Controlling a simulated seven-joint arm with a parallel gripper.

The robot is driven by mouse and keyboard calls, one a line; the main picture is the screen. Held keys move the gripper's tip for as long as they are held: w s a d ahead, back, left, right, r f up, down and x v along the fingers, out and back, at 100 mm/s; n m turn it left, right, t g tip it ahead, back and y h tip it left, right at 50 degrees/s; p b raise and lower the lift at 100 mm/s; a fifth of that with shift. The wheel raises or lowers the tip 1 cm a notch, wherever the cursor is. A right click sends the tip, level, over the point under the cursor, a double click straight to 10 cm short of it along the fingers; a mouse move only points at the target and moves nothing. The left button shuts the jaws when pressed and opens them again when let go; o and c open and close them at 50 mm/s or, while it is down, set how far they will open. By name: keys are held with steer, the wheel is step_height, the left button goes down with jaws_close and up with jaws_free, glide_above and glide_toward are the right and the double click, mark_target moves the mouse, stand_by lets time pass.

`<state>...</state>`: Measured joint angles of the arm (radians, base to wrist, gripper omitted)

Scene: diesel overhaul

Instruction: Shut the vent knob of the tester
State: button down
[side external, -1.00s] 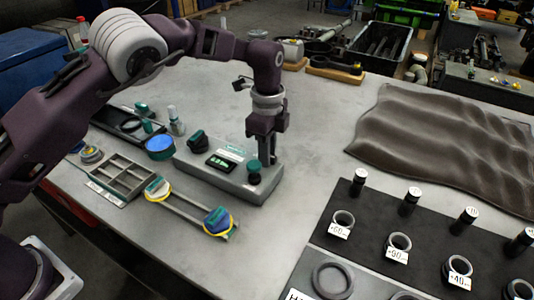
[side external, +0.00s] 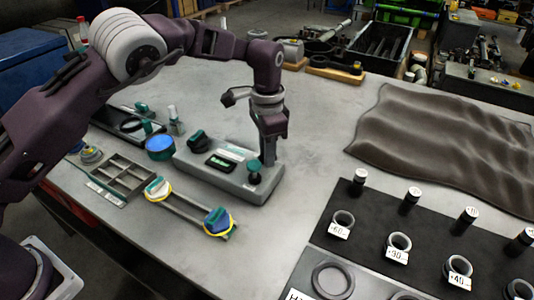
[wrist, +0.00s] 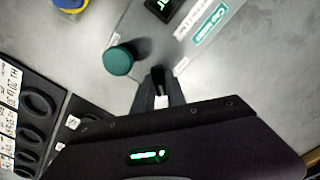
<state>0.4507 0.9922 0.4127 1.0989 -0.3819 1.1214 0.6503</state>
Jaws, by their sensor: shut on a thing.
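The grey tester (side external: 230,178) lies on the bench with a small display (side external: 220,162) on its top. A round green knob (side external: 254,165) stands on a short stem at its right end; it also shows from above in the wrist view (wrist: 118,60). My gripper (side external: 269,160) points down just beside the green knob, over the same end of the tester. In the wrist view its fingertips (wrist: 158,77) are shut on a small dark piece, which appears to be the vent knob. The fingers mostly hide this piece. The green knob is left of the fingers, outside them.
A black-and-green knob (side external: 198,141) stands on the tester's far left. A blue round part (side external: 160,147), a grey divided tray (side external: 125,178) and a bar with yellow-ringed ends (side external: 190,210) lie nearby. A black mat with rings (side external: 390,215) is at right. The bench between is clear.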

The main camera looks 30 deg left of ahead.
steer(key=n, duration=0.3)
steer(key=shift+n, duration=0.9)
steer(key=n, duration=0.3)
steer(key=c, duration=1.4)
jaws_free()
steer(key=shift+m, duration=0.3)
steer(key=shift+o, duration=0.2)
steer(key=shift+r, duration=2.75)
